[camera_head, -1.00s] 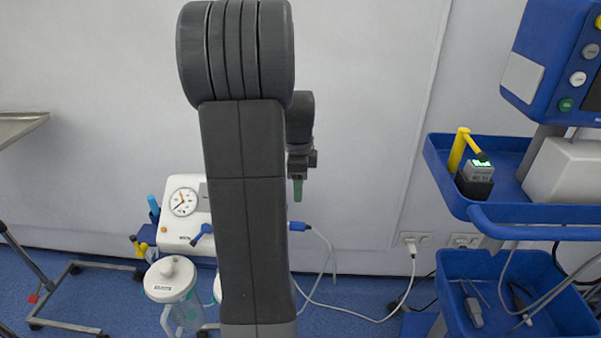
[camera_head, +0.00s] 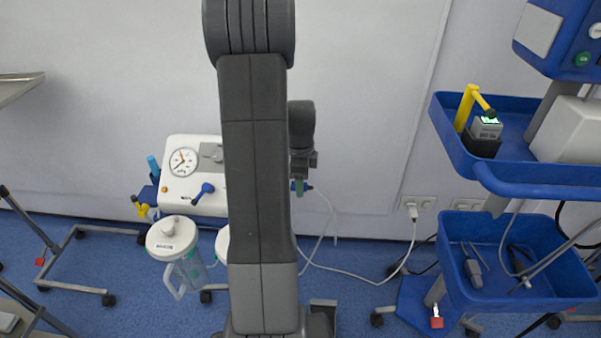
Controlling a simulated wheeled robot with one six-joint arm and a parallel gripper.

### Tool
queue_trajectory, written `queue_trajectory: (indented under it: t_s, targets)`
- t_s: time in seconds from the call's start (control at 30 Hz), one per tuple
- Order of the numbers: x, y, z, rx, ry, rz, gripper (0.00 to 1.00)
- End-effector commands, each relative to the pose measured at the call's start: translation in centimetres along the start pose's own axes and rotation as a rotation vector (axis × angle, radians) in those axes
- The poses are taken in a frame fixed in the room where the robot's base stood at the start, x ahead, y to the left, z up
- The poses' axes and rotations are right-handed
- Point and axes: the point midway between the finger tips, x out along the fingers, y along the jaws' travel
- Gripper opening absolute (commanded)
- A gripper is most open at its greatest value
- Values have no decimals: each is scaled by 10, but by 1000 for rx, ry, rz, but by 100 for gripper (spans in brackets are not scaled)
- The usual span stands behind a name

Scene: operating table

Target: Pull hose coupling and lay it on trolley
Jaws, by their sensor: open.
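The hose coupling (camera_head: 308,187) is a small blue piece to the right of the white suction unit (camera_head: 180,150), with a pale hose running down from it. My gripper (camera_head: 299,189) hangs from the dark wrist, its green fingertip overlapping the coupling in this view. I cannot tell whether they touch. The gripper is open, with no held thing visible. My own arm hides the unit's right side and the coupling's seat. The blue trolley (camera_head: 446,150) stands at the right, with an upper tray and a lower bin (camera_head: 455,290).
A grey device with a green display (camera_head: 487,128) and a yellow handle (camera_head: 466,108) sit on the upper tray. The lower bin holds tools and cables. Lidded jar (camera_head: 172,235) stands below the unit. A white cable (camera_head: 375,281) runs to the wall socket (camera_head: 415,203).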

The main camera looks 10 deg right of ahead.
Motion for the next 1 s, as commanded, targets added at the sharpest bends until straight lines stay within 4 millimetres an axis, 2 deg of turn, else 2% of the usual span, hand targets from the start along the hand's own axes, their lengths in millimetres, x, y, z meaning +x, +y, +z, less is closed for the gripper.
queue_trajectory:
  t_s: [0.33,0.57,0.6,0.63,0.73,1.0]
  targets:
    - [3,0,0,0,0,0,49]
    - [3,0,0,0,0,0,4]
    - [3,0,0,0,0,0,2]
    - [3,0,0,0,0,0,19]
    - [3,0,0,0,0,0,0]
    - [0,0,1,-3,49,1,0]
